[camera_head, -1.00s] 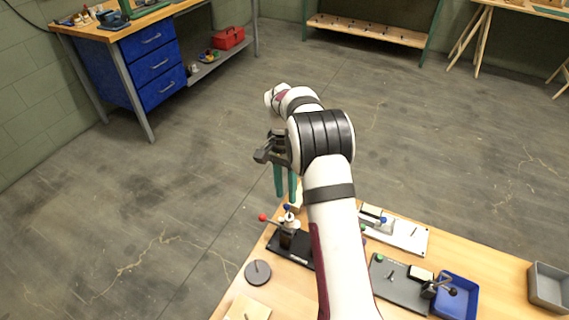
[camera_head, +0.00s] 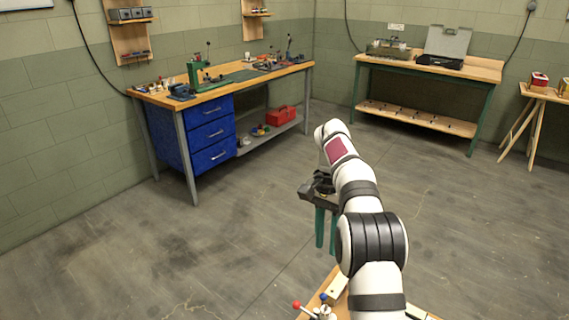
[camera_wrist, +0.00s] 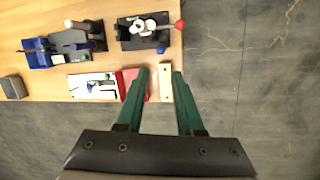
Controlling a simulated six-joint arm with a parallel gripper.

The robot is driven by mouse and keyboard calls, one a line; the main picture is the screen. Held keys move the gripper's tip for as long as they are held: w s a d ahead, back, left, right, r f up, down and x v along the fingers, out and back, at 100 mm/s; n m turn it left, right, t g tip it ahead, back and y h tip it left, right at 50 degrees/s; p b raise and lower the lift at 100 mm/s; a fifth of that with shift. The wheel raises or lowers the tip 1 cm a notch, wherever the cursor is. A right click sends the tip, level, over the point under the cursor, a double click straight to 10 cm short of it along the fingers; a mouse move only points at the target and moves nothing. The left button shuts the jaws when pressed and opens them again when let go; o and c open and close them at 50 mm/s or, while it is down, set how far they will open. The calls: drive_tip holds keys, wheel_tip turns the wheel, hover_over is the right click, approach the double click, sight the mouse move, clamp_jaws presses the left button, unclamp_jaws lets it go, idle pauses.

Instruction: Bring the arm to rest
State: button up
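My gripper (camera_head: 327,247) hangs with its green fingers pointing down, beyond the far edge of the near workbench in the head view. In the wrist view its fingertips (camera_wrist: 160,74) are apart, with a clear gap and nothing held between them. A pale wooden block (camera_wrist: 166,84) lies on the bench below and shows through the gap. My white arm reaches forward over the bench and covers part of it in the head view.
The near wooden bench (camera_wrist: 45,90) carries a black fixture with a red-knobbed lever (camera_wrist: 140,32), a blue bin (camera_wrist: 36,54), a white plate fixture (camera_wrist: 93,87), a red piece (camera_wrist: 128,78) and a grey bin (camera_wrist: 13,87). A bench with blue drawers (camera_head: 190,135) and a green-framed bench (camera_head: 430,65) stand farther off. Open floor lies between.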

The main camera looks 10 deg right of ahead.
drive_tip(key=s+a+r+n, duration=0.1)
drive_tip(key=s+a+r, duration=0.15)
drive_tip(key=s, duration=0.25)
drive_tip(key=s+a+r+n+t, duration=0.1)
drive_tip(key=s+r, duration=0.2)
drive_tip(key=s, duration=0.2)
drive_tip(key=s+a+r+n, duration=0.1)
drive_tip(key=s+a+r, duration=0.1)
drive_tip(key=s, duration=0.3)
drive_tip(key=s+a+f+n+t, duration=0.1)
drive_tip(key=s+a+f, duration=0.1)
drive_tip(key=s, duration=0.7)
drive_tip(key=s+a+f+n+t+y, duration=0.1)
drive_tip(key=s+f, duration=0.3)
drive_tip(key=s, duration=0.5)
drive_tip(key=shift+s+a+f+n, duration=0.15)
drive_tip(key=shift+s+a+n, duration=0.15)
drive_tip(key=shift+a, duration=0.55)
